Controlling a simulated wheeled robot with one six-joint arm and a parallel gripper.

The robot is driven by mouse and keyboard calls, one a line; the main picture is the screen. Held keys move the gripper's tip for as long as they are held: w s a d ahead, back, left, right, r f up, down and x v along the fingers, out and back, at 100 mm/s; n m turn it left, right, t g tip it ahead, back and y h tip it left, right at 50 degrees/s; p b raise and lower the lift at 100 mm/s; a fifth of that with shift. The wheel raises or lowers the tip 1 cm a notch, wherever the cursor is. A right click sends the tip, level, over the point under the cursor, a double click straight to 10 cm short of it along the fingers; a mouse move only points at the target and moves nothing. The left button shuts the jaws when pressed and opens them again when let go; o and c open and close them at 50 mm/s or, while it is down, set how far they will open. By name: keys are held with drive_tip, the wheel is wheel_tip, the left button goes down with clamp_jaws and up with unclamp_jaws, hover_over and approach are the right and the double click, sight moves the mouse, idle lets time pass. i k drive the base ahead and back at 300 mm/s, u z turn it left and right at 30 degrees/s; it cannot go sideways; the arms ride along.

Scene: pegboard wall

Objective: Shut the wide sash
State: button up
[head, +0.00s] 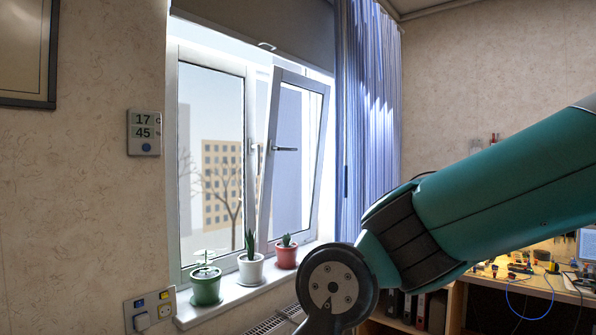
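The white window has two sashes. The right sash (295,185) is tilted inward at its top, with its bottom close to the frame. Its handle (285,149) points sideways. The left sash (212,130) looks closed, and a handle (256,148) shows near its right edge, partly behind the tilted sash. I cannot tell for sure from this angle which sash is the wider. My teal arm comes in from the right and its wrist joint is low in the middle, in front of the wall below the window. My gripper is below the picture and out of view.
Potted plants stand on the sill (238,293): a green pot (206,286), a white pot (250,271) and a red pot (286,256). A blue curtain (370,110) hangs right of the window, a raised blind (265,35) above. A cluttered desk (530,278) is at right.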

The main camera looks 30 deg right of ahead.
sight(278, 76)
drive_tip(key=z, duration=0.35)
drive_tip(key=i, duration=0.4)
drive_tip(key=z, duration=1.15)
drive_tip(key=i, duration=1.45)
drive_tip(key=u, duration=0.45)
drive_tip(key=i, duration=0.6)
drive_tip(key=u, duration=0.4)
